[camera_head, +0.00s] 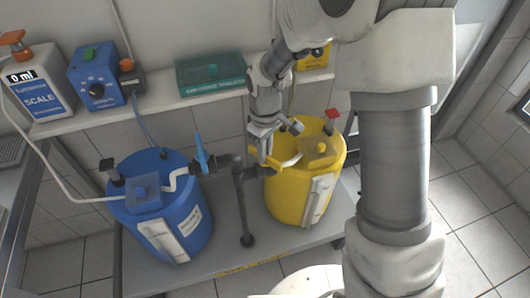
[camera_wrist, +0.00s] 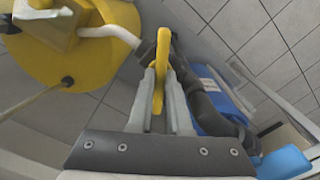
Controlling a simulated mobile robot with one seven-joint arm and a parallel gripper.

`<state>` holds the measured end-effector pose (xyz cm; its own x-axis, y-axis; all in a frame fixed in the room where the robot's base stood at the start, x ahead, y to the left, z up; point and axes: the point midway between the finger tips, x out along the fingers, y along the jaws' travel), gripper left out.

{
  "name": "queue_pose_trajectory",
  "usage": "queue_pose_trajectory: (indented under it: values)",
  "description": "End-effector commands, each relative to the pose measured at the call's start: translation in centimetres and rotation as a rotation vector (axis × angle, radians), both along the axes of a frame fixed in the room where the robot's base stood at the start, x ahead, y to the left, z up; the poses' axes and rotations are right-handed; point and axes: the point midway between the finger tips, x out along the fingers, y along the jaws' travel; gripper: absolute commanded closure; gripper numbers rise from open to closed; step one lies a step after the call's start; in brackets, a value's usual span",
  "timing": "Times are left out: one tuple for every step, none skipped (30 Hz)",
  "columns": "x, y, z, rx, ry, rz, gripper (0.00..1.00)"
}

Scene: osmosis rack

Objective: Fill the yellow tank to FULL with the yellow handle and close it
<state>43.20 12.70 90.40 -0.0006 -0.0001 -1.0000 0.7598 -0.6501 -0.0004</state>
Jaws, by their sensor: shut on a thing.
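The yellow tank (camera_head: 285,205) stands on the right side of the low bench, with a pale level panel (camera_head: 320,200) on its front whose reading I cannot make out. The tank also shows at the upper left of the wrist view (camera_wrist: 95,62). My gripper (camera_head: 264,150) is at the pipe just left of the tank. In the wrist view my gripper (camera_wrist: 159,85) is shut on the yellow handle (camera_wrist: 158,88), which stands upright between its fingers on the dark pipe (camera_wrist: 190,78). In the head view the handle is mostly hidden by my gripper.
A blue tank (camera_head: 185,218) stands at left. A blue handle (camera_head: 201,152) sticks up from the dark pipe stand (camera_head: 241,200) between the tanks.

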Motion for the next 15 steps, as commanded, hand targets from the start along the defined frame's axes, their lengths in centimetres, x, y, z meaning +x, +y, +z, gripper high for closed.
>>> queue_pose_trajectory:
  values:
    - [0.01, 0.01, 0.01, 0.000, 0.000, -0.046, 1.00]
    - [0.01, -0.01, 0.02, 0.000, 0.000, -0.075, 1.00]
    - [0.01, -0.01, 0.02, 0.000, 0.000, -0.112, 1.00]
    - [0.01, 0.01, 0.02, -0.001, -0.001, -0.140, 1.00]
    - [0.01, 0.02, 0.02, -0.001, -0.001, -0.167, 1.00]
    - [0.00, 0.03, 0.03, -0.001, -0.001, -0.205, 1.00]
    - [0.01, 0.02, 0.03, -0.001, -0.001, -0.233, 1.00]
    - [0.01, 0.01, 0.04, -0.001, -0.001, -0.262, 1.00]
    - [0.01, 0.00, 0.04, 0.000, 0.000, -0.299, 1.00]
    - [0.01, 0.02, 0.05, 0.000, 0.000, -0.326, 1.00]
    - [0.01, 0.02, 0.05, 0.001, -0.001, -0.351, 1.00]
    - [0.01, 0.03, 0.06, 0.000, -0.001, -0.384, 1.00]
    - [0.02, 0.02, 0.07, -0.001, -0.001, -0.408, 1.00]
    - [0.01, 0.02, 0.07, 0.000, -0.001, -0.432, 1.00]
    - [0.02, 0.01, 0.08, 0.000, -0.001, -0.463, 1.00]
